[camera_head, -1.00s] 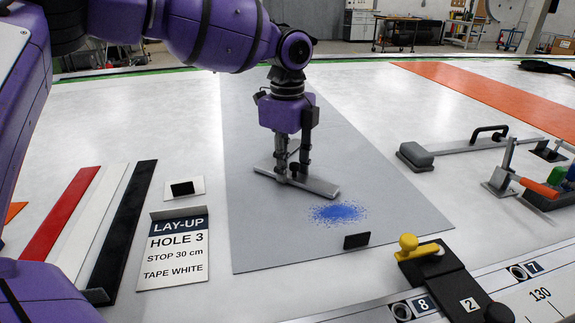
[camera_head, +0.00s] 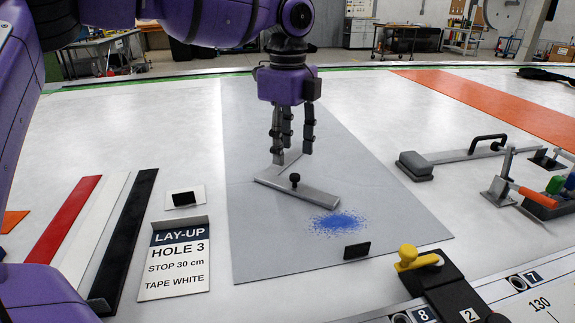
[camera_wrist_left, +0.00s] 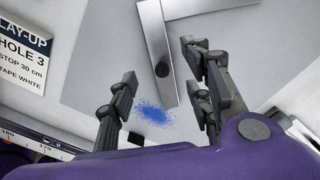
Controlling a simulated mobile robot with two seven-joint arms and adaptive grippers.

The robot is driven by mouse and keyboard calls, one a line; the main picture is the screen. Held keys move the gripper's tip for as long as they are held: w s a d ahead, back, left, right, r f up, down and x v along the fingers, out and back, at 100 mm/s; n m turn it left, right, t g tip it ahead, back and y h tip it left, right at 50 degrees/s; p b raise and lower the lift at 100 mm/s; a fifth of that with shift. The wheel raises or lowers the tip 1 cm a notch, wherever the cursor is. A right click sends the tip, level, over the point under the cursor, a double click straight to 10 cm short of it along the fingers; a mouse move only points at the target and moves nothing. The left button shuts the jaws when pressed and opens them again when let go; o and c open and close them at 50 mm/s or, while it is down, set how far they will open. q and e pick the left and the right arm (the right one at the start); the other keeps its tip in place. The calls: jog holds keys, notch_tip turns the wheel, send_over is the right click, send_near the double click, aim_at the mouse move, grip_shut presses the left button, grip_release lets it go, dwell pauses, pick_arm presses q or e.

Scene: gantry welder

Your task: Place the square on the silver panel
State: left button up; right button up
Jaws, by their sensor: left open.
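The square (camera_head: 316,196) is a grey metal L shape with a black knob (camera_head: 295,178) on one leg. It lies flat on the silver panel (camera_head: 262,240), near the speckled blue patch (camera_head: 338,222). My left gripper (camera_head: 291,156) hangs above and behind the knob, fingers pointing down, spread apart and empty. The left wrist view shows the square (camera_wrist_left: 156,35) beyond the open fingers, apart from them, with the blue patch (camera_wrist_left: 152,113) nearer. My right gripper is not in view.
A LAY-UP sign (camera_head: 178,262) and red (camera_head: 62,220), white (camera_head: 93,222) and black (camera_head: 128,230) strips lie left. A small black block (camera_head: 357,250) sits at the panel's front; a yellow-handled clamp (camera_head: 412,257) and toggle clamps (camera_head: 500,187) stand right.

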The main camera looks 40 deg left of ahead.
pick_arm(q)
jog(key=shift+r, duration=2.4)
jog(key=shift+f, duration=0.1)
